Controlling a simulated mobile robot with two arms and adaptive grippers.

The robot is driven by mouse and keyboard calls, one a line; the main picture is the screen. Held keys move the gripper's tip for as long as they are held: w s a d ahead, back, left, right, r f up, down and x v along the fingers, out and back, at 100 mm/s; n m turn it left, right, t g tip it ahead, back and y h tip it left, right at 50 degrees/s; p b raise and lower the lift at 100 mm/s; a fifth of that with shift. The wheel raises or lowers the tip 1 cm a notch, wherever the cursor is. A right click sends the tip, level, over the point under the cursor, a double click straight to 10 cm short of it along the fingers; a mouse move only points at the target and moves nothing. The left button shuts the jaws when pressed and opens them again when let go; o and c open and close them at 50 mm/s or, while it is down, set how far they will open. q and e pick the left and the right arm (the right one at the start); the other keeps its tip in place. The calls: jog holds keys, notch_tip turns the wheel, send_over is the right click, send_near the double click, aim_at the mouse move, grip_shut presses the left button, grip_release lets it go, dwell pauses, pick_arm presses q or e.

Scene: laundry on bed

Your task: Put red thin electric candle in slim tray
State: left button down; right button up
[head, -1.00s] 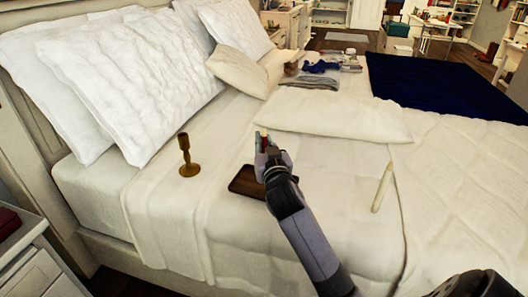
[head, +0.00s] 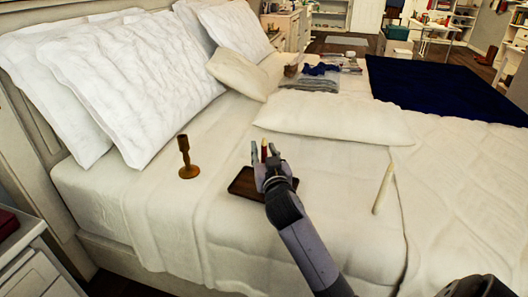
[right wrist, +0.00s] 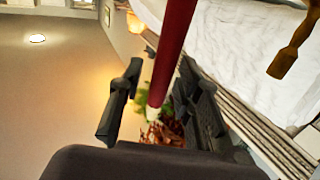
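The red thin electric candle (head: 264,149) stands about upright between the fingers of my right gripper (head: 264,153), over the slim tray (head: 241,183). The tray is dark brown and lies flat on the bed. The gripper hides the candle's foot, so I cannot tell whether it touches the tray. In the right wrist view the red candle (right wrist: 172,55) runs between the spread fingers of the right gripper (right wrist: 163,100), with a clear gap on its left side. My left gripper is not in view.
A brown candle holder (head: 185,160) stands left of the tray. A cream candle (head: 384,188) lies on the bed to the right. A white pillow (head: 330,120) lies behind the tray, and folded clothes (head: 312,82) lie farther back. The sheet around the tray is clear.

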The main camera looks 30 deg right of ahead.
jog(key=shift+r, duration=0.15)
